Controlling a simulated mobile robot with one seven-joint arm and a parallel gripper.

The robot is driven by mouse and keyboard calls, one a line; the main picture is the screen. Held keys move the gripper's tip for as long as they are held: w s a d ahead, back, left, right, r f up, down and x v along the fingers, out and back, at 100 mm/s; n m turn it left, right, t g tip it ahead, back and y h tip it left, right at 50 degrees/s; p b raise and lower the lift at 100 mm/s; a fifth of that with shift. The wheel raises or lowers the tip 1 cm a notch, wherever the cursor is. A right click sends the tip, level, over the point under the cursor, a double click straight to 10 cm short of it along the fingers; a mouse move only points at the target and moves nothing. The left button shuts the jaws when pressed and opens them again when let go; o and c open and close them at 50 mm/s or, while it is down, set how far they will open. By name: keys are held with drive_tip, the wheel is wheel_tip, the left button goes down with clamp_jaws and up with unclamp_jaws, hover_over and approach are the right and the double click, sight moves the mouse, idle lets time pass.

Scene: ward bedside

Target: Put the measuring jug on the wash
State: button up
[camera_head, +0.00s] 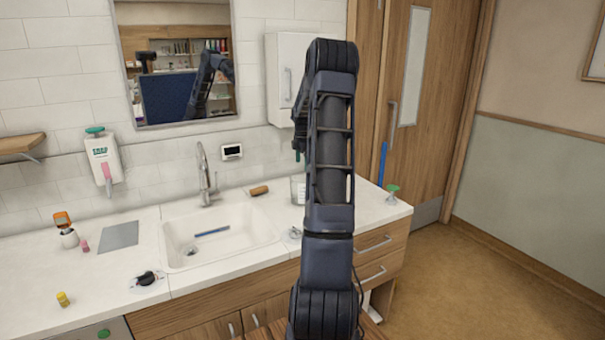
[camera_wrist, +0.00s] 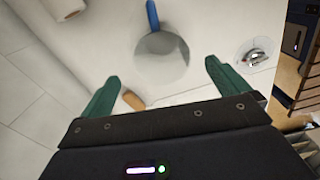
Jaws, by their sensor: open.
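The clear measuring jug (camera_head: 298,188) stands on the counter right of the sink in the head view, partly hidden behind my arm. In the wrist view a round, see-through shape (camera_wrist: 165,60), apparently the jug from above, lies ahead of and between the fingers. My gripper (camera_wrist: 164,86) is open, its green fingers apart with nothing between them. In the head view my gripper (camera_head: 297,156) is mostly hidden by the arm and hangs above the jug. The wash appears to be the white sink basin (camera_head: 240,243), left of the jug, with a blue stick (camera_head: 212,231) in it.
The tap (camera_head: 205,175) stands behind the sink. A wooden brush (camera_head: 259,190) lies between sink and jug. A small shiny metal object (camera_wrist: 258,56) is close to the jug. A green-topped item (camera_head: 391,195) stands at the counter's right end. The left counter holds small items.

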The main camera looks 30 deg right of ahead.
drive_tip(key=s+a+r+m+t+h, duration=0.1)
drive_tip(key=s+a+r+m, duration=0.3)
drive_tip(key=s+a+r, duration=0.5)
drive_tip(key=s+a+r+m+t, duration=0.1)
drive_tip(key=s+a+r+m, duration=0.3)
drive_tip(key=s+a+r, duration=0.5)
drive_tip(key=s+a+f+m+t, duration=0.1)
drive_tip(key=s+a, duration=0.3)
drive_tip(key=s, duration=0.4)
drive_tip(key=s+a+f+m, duration=0.3)
drive_tip(key=s+a+m, duration=0.1)
drive_tip(key=s, duration=0.4)
drive_tip(key=s+a+f+m+t+y, duration=0.1)
drive_tip(key=s+a+f+m, duration=0.1)
drive_tip(key=s, duration=0.5)
drive_tip(key=shift+s+a+m+t, duration=0.3)
drive_tip(key=shift+s+a+m, duration=0.15)
drive_tip(key=shift+a, duration=0.6)
